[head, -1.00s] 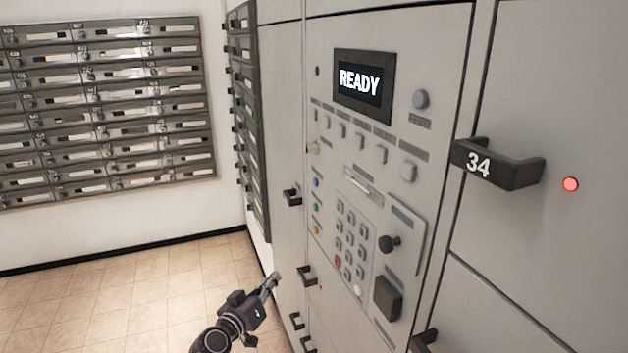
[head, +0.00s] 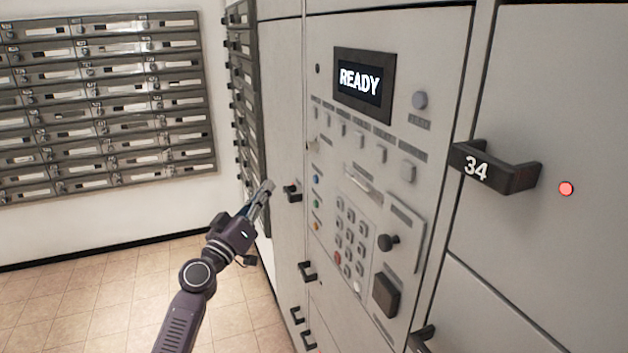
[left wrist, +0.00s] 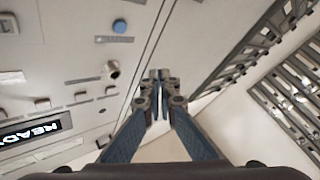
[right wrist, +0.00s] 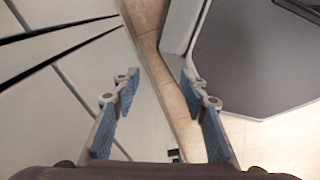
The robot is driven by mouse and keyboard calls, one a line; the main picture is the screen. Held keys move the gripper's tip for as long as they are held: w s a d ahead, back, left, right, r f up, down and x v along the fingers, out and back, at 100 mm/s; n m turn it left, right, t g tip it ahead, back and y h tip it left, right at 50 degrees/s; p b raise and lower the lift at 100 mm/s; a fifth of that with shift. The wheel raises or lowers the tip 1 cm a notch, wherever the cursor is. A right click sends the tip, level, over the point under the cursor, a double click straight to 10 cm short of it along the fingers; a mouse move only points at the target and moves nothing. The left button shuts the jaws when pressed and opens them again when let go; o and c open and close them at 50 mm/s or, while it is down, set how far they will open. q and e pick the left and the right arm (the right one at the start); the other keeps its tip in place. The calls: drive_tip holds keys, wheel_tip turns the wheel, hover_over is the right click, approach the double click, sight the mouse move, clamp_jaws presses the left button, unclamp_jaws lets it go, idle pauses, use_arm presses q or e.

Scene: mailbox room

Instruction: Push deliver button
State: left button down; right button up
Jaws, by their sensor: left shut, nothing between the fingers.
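The grey control panel (head: 350,190) has a screen (head: 361,82) reading READY. Below the screen is a row of square buttons (head: 358,140) with labels too small to read, so I cannot tell which is the deliver button. A round button (head: 420,100) sits right of the screen. Blue (head: 315,179), green (head: 316,204) and orange (head: 316,226) buttons line the left edge; the blue one also shows in the left wrist view (left wrist: 120,26). My left gripper (head: 268,187) is shut and empty, left of the panel, apart from the buttons. My right gripper (right wrist: 160,82) is open and empty.
A keypad (head: 350,236), black knob (head: 388,243) and black block (head: 386,295) are lower on the panel. Black handles (head: 292,193) jut out left of it, and handle 34 (head: 495,168) to the right. Mailboxes (head: 105,95) cover the back wall. The tiled floor (head: 100,300) is clear.

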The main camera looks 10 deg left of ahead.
use_arm(q)
approach(313, 171)
drive_tip(key=w+a+r, duration=0.1)
drive_tip(key=w, duration=0.2)
drive_tip(key=shift+w+d+r+b, duration=0.3)
drive_tip(key=shift+w+d, duration=0.1)
drive_tip(key=shift+d, duration=0.15)
drive_tip(key=shift+d, duration=0.15)
idle(1.0)
drive_tip(key=shift+w+d, duration=0.2)
drive_tip(key=shift+d, duration=0.05)
drive_tip(key=shift+w+d+b, duration=0.2)
drive_tip(key=shift+d+b, duration=0.1)
drive_tip(key=shift+b, duration=0.1)
idle(0.7)
drive_tip(key=shift+s+a, duration=0.45)
drive_tip(key=shift+a, duration=0.2)
